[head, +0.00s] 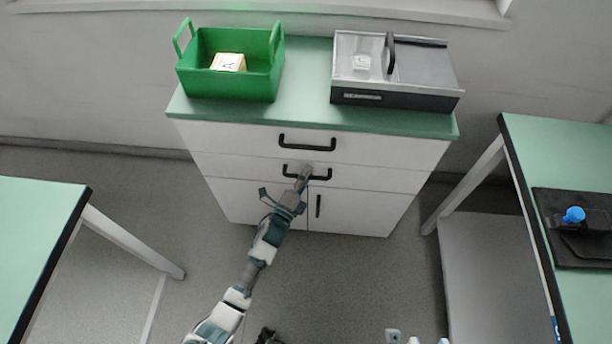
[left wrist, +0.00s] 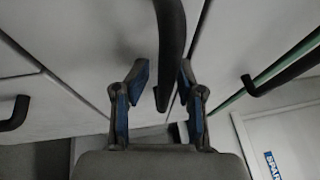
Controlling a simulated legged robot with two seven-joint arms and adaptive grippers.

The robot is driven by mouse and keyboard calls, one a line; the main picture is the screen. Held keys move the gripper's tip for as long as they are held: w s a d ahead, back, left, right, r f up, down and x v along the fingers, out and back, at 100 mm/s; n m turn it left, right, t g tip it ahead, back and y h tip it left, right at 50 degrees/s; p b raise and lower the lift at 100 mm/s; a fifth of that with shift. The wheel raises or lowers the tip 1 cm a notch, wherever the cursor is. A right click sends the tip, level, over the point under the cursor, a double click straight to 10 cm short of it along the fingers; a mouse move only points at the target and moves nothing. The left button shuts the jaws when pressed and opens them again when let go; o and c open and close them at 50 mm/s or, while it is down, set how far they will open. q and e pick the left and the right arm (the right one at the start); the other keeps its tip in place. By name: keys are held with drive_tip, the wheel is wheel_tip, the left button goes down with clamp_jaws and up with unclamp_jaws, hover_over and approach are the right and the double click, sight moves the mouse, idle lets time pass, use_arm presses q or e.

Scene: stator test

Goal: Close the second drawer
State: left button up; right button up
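The white cabinet (head: 250,140) has a top drawer (head: 230,138) and a second drawer (head: 235,168) under it, each with a black bar handle. The second drawer's front looks flush or nearly flush; a small gap cannot be ruled out. My left gripper (head: 284,187) is at the second drawer's handle (head: 322,177), partly covering it. In the left wrist view a black handle (left wrist: 172,40) runs between the spread fingers of my left gripper (left wrist: 162,80). The fingers are open, and I see no clear grip on the handle. My right gripper is not recognisable in view.
On the cabinet's green top stand a green crate (head: 230,87) with a light block (head: 228,62) and a grey metal box (head: 395,98). Double doors (head: 350,207) are below the drawers. Green tables stand at left (head: 35,215) and right (head: 560,150). Floor before the cabinet is open.

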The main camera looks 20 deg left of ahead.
use_arm(q)
drive_tip(key=shift+r, duration=0.1)
drive_tip(key=v, duration=1.2)
